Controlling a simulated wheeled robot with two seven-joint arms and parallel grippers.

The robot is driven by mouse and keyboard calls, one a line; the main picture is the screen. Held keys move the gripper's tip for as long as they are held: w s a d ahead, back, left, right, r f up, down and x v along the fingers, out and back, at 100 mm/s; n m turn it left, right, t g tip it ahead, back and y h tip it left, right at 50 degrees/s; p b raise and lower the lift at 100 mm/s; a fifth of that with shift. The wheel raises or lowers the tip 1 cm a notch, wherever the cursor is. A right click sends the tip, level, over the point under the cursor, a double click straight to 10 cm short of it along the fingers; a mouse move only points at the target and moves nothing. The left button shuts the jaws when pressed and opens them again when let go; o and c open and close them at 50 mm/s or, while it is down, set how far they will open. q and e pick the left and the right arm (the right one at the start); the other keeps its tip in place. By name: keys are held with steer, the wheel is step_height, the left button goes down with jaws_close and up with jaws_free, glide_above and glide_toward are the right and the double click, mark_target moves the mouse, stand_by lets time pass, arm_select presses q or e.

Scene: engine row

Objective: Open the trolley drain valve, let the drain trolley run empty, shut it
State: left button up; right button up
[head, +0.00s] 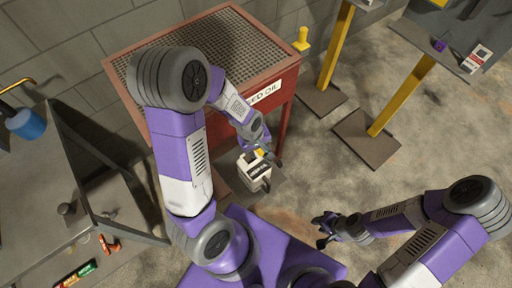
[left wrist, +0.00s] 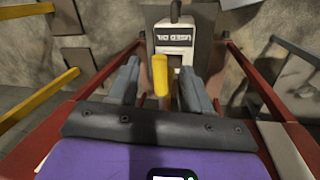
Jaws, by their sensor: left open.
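The drain trolley (head: 287,92) is a red frame with a mesh top and a "USED OIL" plate, partly hidden by my left arm. A yellow valve lever (left wrist: 160,72) stands up between the fingers of my left gripper (left wrist: 158,88), with a gap to each finger. In the head view the lever (head: 260,152) shows only as a small yellow patch by my left gripper (head: 265,152), which is open. My right gripper (head: 323,231) looks open and empty, over the floor.
Yellow posts on brown base plates (head: 366,139) stand at the right, one under a grey panel. Concrete floor is clear between them and my right arm.

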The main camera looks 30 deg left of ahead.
arm_select(q)
step_height(320, 180, up, 3)
steer(key=a+n, duration=0.3)
steer(key=shift+y, duration=0.3)
steer(key=f+b, duration=0.1)
steer(key=f, duration=0.1)
steer(key=w+f+b, duration=0.1)
steer(key=f, duration=0.1)
steer(key=w+f+b, duration=0.1)
steer(key=f, duration=0.1)
steer(key=shift+d+f, duration=0.3)
steer(key=shift+f, duration=0.05)
steer(key=shift+c, duration=0.4)
jaws_close()
